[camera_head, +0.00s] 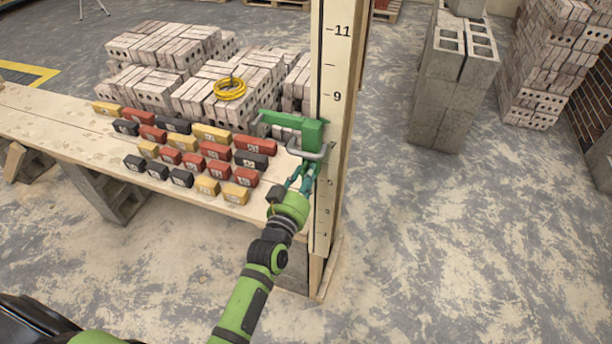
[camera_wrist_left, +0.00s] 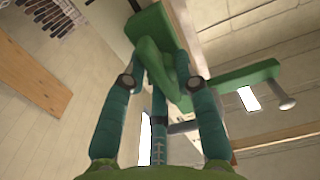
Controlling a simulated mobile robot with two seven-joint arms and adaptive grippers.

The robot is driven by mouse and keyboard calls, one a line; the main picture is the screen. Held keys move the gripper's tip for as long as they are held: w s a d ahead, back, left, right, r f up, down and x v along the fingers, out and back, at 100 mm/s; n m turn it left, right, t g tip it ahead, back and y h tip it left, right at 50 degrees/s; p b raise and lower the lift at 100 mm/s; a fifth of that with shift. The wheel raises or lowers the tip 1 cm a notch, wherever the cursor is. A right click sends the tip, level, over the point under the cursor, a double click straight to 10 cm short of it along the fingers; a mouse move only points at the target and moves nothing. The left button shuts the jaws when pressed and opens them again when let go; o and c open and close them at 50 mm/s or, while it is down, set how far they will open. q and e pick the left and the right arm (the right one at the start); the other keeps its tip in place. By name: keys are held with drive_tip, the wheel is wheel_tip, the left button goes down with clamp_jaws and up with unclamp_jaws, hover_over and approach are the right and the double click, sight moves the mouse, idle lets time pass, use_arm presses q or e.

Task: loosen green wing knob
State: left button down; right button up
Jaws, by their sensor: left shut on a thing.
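The green wing knob (camera_wrist_left: 158,58) shows in the left wrist view, between the teal fingers of my left gripper (camera_wrist_left: 163,80). The fingers are shut on it from both sides. In the head view, a green clamp body (camera_head: 295,127) with grey metal bars sits against the upright numbered board (camera_head: 325,110). My left gripper (camera_head: 303,176) reaches up to it from below, and the knob cannot be made out there. In the left wrist view, a green arm with a grey pin (camera_wrist_left: 245,77) extends to the right of the knob. My right gripper is not in view.
A wooden bench (camera_head: 60,125) holds several rows of red, black and yellow numbered blocks (camera_head: 215,150) left of the board. Brick stacks and a yellow coil (camera_head: 230,89) are behind. Grey concrete blocks (camera_head: 450,90) stand at the right. The floor right of the board is clear.

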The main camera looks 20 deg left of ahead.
use_arm(q)
drive_tip(key=c, duration=1)
unclamp_jaws()
drive_tip(key=shift+w+a+r, duration=0.1)
drive_tip(key=shift+a+r, duration=0.05)
drive_tip(key=shift+c, duration=0.2)
drive_tip(key=shift+a, duration=0.1)
drive_tip(key=shift+f, duration=0.2)
drive_tip(key=shift+s, duration=0.25)
drive_tip(key=s, duration=1.1)
drive_tip(key=shift+s, duration=0.3)
